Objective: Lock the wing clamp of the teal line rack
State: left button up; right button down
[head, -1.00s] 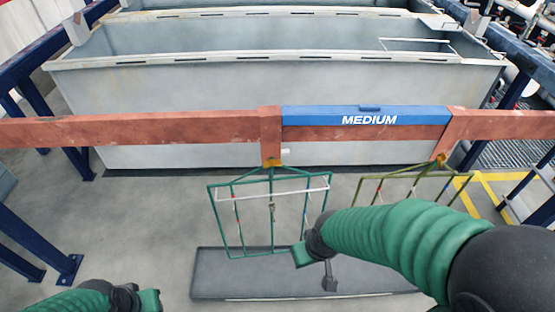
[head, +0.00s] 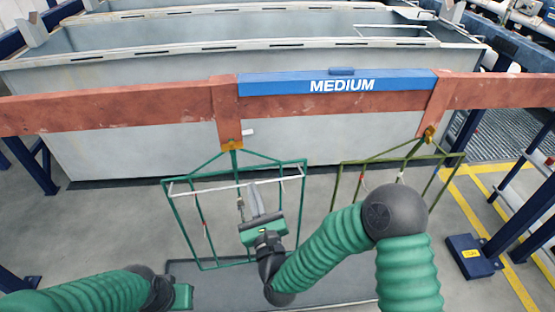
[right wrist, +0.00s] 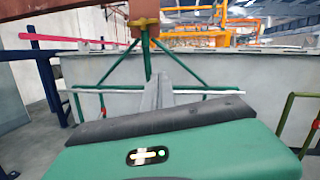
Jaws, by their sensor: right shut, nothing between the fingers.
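The teal line rack (head: 181,222) hangs from the red-brown beam left of the blue MEDIUM plate. Its yellow-orange clamp (head: 231,143) sits at the beam's lower edge; a small white piece (head: 249,132) sticks out beside it. I cannot tell the wing's position. In the right wrist view the clamp (right wrist: 145,28) is above the fingers, with the rack's green stem below it. My right gripper (head: 250,195) is shut and empty, pointing up in front of the rack's upper part, below the clamp. My left gripper (head: 183,296) is low at the left; its fingers are not discernible.
An olive rack (head: 335,187) hangs from the same beam (head: 100,113) at the right. The blue MEDIUM plate (head: 400,80) is on the beam. A grey tank (head: 120,160) stands behind. A dark grey tray (head: 350,292) lies on the floor below the racks.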

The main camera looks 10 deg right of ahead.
jog(key=m, duration=0.1)
jog(key=d+m+h, duration=0.1)
jog(key=shift+s+d+r+m+t, duration=0.2)
jog(key=shift+d+r+m+t, duration=0.1)
jog(key=shift+t, duration=0.1)
jog(key=shift+a, duration=0.15)
jog(key=w+a+r, duration=0.1)
jog(key=w+r, duration=0.5)
jog(key=w, duration=0.3)
jog(key=shift+w+a+r, duration=0.15)
jog(key=shift+w+a, duration=0.1)
jog(key=shift+w, duration=0.1)
